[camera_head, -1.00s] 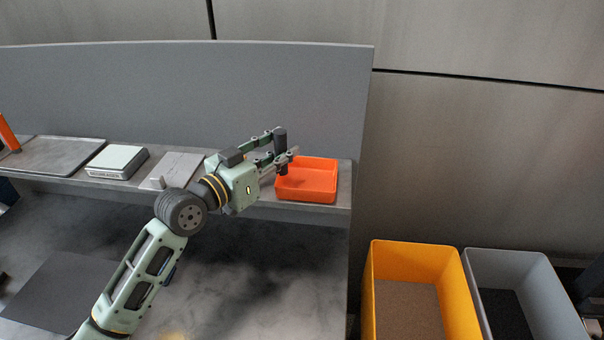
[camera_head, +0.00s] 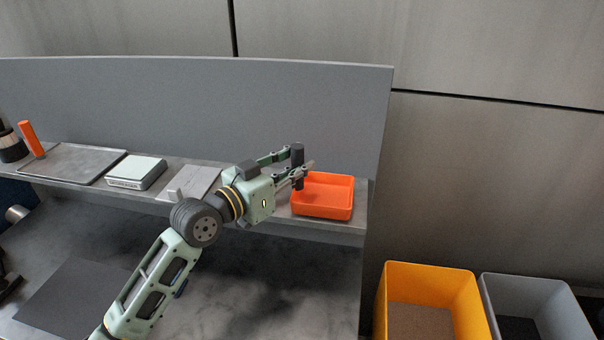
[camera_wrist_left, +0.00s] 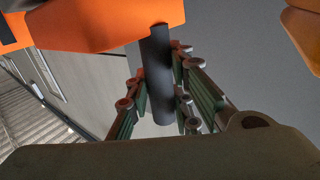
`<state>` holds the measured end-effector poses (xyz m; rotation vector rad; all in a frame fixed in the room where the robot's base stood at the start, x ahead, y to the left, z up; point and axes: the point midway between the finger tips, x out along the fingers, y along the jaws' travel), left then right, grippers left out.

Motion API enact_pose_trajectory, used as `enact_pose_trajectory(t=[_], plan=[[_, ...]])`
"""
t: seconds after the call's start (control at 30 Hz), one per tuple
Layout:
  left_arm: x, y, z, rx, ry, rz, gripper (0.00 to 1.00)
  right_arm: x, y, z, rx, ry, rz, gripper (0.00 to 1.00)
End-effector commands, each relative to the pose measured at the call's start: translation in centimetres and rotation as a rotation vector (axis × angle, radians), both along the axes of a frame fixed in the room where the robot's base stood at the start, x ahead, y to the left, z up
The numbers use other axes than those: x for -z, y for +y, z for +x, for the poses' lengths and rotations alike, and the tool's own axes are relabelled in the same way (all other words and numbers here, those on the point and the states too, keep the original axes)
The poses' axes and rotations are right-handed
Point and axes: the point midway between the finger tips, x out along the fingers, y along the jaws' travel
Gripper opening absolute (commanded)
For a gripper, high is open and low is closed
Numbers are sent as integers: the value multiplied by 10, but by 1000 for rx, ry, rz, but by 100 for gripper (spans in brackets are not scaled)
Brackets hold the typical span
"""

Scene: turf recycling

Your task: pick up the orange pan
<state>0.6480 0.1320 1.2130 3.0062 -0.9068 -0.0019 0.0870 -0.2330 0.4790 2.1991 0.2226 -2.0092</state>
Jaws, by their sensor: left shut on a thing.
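The orange pan (camera_head: 325,208) is a shallow box at the right end of the shelf. My left gripper (camera_head: 299,168) is at the pan's left side, its fingers closed around a dark upright handle (camera_head: 297,154). In the left wrist view the dark handle (camera_wrist_left: 156,78) stands between the two fingers (camera_wrist_left: 158,90), its end meeting the orange pan (camera_wrist_left: 110,25). The pan appears to rest on or just above the shelf; I cannot tell which. My right gripper is out of view.
A white scale (camera_head: 136,172), a grey tray (camera_head: 75,163) and an orange-handled thing (camera_head: 32,140) are along the shelf (camera_head: 330,229) to the left. A grey panel (camera_head: 200,105) stands behind. A yellow bin (camera_head: 460,315) and a grey bin (camera_head: 535,300) stand lower right.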

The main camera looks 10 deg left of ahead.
Motion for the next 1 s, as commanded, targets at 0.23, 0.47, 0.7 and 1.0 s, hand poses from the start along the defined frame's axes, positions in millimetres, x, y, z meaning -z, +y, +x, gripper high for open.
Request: enact_pose_trajectory(t=[0.23, 0.47, 0.7, 1.0], plan=[[-40, 0, -1, 0, -13, 1, 0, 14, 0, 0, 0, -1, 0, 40], [-69, -20, -53, 3, -11, 0, 0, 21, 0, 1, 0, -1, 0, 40], [-93, -34, -91, 0, -8, -1, 0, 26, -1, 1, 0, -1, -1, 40], [-105, -41, -109, -1, -2, 0, 0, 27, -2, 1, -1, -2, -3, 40]])
